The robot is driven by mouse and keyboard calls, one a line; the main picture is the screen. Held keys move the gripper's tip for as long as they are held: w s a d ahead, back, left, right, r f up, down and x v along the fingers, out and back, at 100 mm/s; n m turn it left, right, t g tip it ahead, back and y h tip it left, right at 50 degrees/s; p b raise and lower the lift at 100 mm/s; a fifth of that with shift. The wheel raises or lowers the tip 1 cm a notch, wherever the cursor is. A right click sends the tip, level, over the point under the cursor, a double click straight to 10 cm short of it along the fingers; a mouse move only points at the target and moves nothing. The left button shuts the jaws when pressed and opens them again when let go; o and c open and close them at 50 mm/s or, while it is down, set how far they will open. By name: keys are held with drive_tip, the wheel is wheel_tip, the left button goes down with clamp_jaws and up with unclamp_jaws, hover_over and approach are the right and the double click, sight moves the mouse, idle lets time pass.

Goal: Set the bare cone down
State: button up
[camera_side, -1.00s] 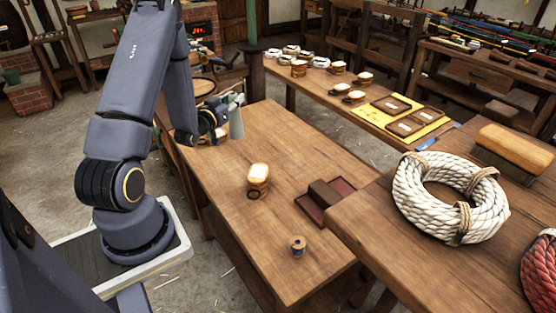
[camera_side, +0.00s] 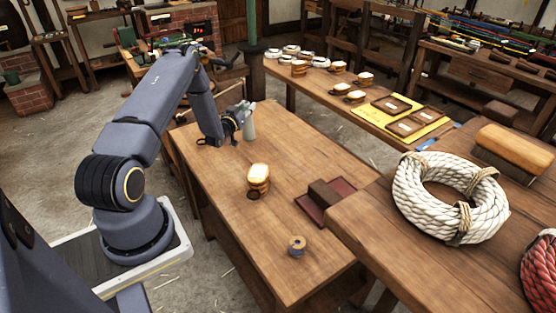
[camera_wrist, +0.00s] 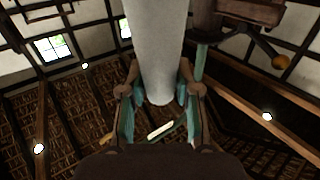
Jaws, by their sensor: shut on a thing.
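The bare cone (camera_side: 249,124) is pale grey-white and stands roughly upright in the side view, over the far left end of the wooden table (camera_side: 290,200). My gripper (camera_side: 240,122) is beside it, reaching in from the left, and is shut on it. In the wrist view the cone (camera_wrist: 156,50) rises between the two fingers (camera_wrist: 158,95), with its narrower rounded end near the palm side of the picture and its other end cut off by the top edge. I cannot tell whether its base touches the table.
A wound cream-topped spool (camera_side: 258,180), a small blue-banded spool (camera_side: 297,246) and a dark block on a red tray (camera_side: 325,200) stand nearer on the table. A rope coil (camera_side: 450,198) lies on the right bench. Bare wood surrounds the cone on its near side.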

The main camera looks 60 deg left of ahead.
sight(248, 121)
drive_tip(key=shift+s+f, duration=0.1)
drive_tip(key=shift+f, duration=1.2)
drive_tip(key=o, duration=1)
drive_tip(key=shift+f, duration=0.1)
